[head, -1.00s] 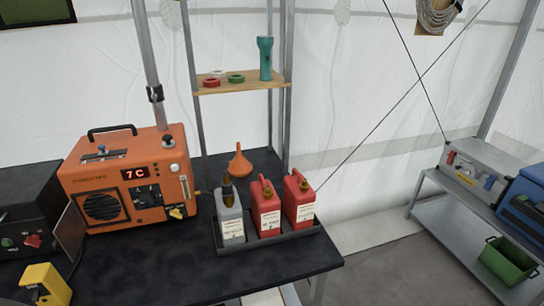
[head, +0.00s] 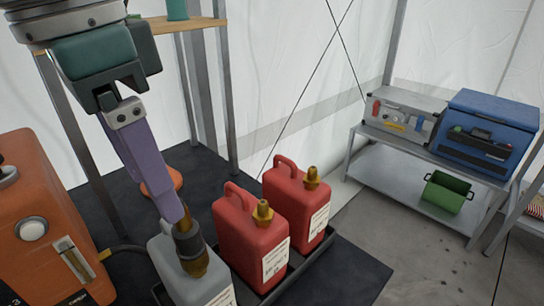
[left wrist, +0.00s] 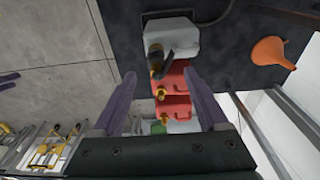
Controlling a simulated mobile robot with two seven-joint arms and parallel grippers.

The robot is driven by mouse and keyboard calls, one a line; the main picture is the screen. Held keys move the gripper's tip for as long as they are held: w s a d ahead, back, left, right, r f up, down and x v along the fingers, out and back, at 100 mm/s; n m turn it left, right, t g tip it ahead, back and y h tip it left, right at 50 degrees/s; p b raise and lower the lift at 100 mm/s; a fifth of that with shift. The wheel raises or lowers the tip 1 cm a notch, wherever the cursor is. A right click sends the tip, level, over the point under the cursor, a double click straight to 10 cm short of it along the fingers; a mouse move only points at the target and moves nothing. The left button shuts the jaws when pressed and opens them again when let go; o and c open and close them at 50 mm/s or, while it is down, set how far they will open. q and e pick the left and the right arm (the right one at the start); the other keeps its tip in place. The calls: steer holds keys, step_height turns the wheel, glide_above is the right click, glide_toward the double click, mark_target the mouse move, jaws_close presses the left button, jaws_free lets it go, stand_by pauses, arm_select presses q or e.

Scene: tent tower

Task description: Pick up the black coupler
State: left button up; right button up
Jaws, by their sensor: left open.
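The black coupler (head: 186,240) is a dark collar on the brass spout of the grey canister (head: 192,282). My left gripper (head: 180,218) comes down from the upper left, its purple fingertips right at the coupler's top. In the head view the fingers overlap, and whether they touch the coupler cannot be told. In the left wrist view the two fingers (left wrist: 160,82) are spread apart with nothing held; the dark coupler (left wrist: 165,63) shows ahead of them, over the grey canister (left wrist: 173,38).
Two red canisters, one near (head: 245,240) and one farther right (head: 298,205), stand beside the grey one in a dark tray (head: 305,270). An orange funnel (head: 163,180) is partly hidden behind my fingers. An orange device (head: 40,215) stands left. The dark table's right front corner is clear.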

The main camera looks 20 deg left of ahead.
mark_target(183, 226)
arm_select(q)
steer(key=f, duration=0.2)
steer(key=shift+d+f, duration=0.35)
steer(key=shift+f, duration=0.05)
steer(key=f, duration=0.2)
steer(key=w+f, duration=0.1)
steer(key=f, duration=0.2)
steer(key=shift+w+d+f+b, duration=0.15)
steer(key=shift+d+f+b, duration=0.15)
steer(key=shift+d+f, duration=0.1)
steer(key=shift+a, duration=0.1)
jaws_close()
